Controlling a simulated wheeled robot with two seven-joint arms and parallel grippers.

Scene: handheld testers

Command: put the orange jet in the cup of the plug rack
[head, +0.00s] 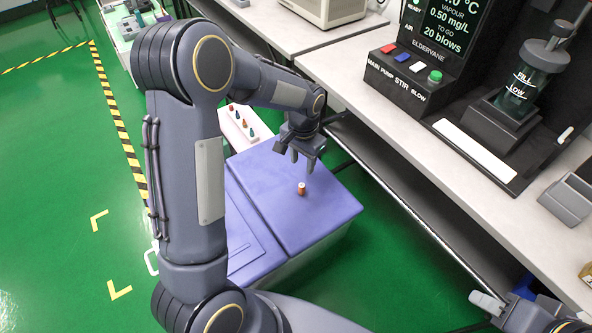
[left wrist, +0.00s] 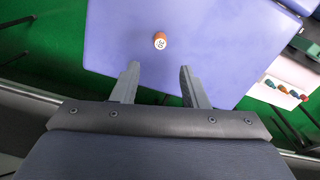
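The orange jet (head: 301,188) stands on the blue-violet top of a low cabinet; in the left wrist view the orange jet (left wrist: 159,42) shows a pale end face with a dark marking. My left gripper (head: 303,163) is open and empty, above the cabinet top and just behind the jet in the head view. In the left wrist view, the jet lies beyond the open fingertips (left wrist: 158,68), not between them. The white plug rack (head: 228,117) holds several coloured plugs; it also shows at the right of the wrist view (left wrist: 268,92). My right gripper is only partly discernible at lower right.
The cabinet top (head: 330,210) is clear around the jet. A long workbench (head: 360,78) runs along the right with a black meter unit (head: 420,75) and a dark glass vessel (head: 520,85). Its edge and a rail lie close to the cabinet's right side.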

